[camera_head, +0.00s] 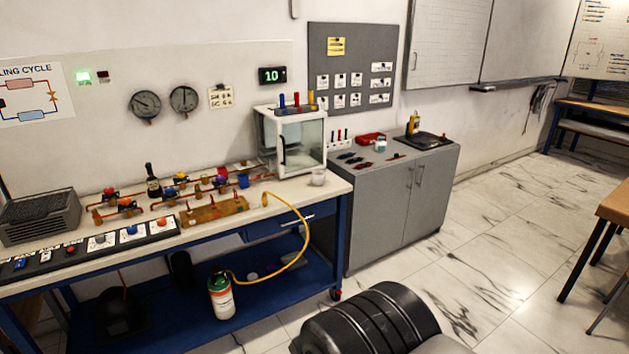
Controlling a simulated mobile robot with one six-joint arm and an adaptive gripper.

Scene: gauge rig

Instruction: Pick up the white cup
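A small white cup (318,177) stands upright near the right end of the workbench top (338,187), in front of a white-framed glass case (293,138). It looks clear of the things around it. A small blue cup (243,181) stands to its left, by the copper pipework. My gripper is not in view. A black ribbed part at the bottom middle seems to be part of my own body.
Copper pipes with coloured valves (180,190) and a yellow hose (302,225) from a gas bottle (221,295) occupy the bench to the left. A grey cabinet (400,205) holding small items adjoins on the right. Marble floor (480,270) is open at right.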

